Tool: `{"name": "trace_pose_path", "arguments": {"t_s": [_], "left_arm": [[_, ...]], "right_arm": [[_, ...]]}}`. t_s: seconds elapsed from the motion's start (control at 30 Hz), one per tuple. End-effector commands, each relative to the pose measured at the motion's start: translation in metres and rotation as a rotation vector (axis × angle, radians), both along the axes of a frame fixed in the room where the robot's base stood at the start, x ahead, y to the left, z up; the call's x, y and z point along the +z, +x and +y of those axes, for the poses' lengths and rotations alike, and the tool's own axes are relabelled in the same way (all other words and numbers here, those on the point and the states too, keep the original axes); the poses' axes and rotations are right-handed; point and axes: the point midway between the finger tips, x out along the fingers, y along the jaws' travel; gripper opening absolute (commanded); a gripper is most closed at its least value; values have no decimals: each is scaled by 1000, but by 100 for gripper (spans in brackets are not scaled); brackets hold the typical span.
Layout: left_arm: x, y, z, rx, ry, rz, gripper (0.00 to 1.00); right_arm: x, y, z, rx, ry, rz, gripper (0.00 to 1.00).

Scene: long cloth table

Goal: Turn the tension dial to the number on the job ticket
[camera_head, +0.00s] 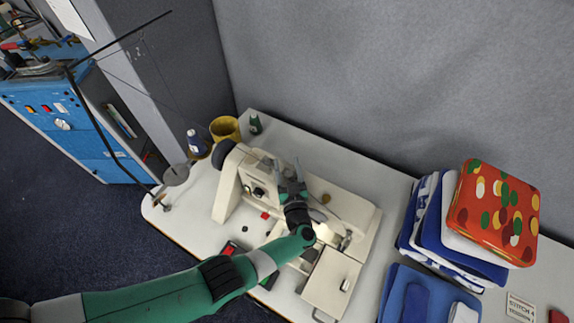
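A cream sewing machine (352,200) stands on the pale table. A dark round knob (258,190) is on its body at the left, and a small tan knob (326,198) is further right; I cannot tell which is the tension dial, and no dial numbers are legible. A card (520,308) at the lower right seems to read "STITCH"; its other line is too small to read. My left gripper (288,164) is over the machine, between the two knobs in the picture, with its fingers apart and nothing between them. My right gripper is out of view.
A yellow pot (225,128) and a thread spool (196,142) stand behind the machine's left end. A thin dark rod rises at the left. A grey panel backs the table.

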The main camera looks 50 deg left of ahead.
Motion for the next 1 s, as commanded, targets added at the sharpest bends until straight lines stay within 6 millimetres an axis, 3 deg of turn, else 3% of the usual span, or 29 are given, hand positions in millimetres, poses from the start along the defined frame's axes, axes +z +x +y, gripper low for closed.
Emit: {"name": "trace_pose_path", "arguments": {"t_s": [0.37,0.8,1.0], "left_arm": [[1,-4,-6,-2,-1,-1,64],[0,-55,-84,-5,0,0,64],[0,-65,-96,0,-1,-1,64]], "right_arm": [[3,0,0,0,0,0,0],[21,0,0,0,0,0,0],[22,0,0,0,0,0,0]]}}
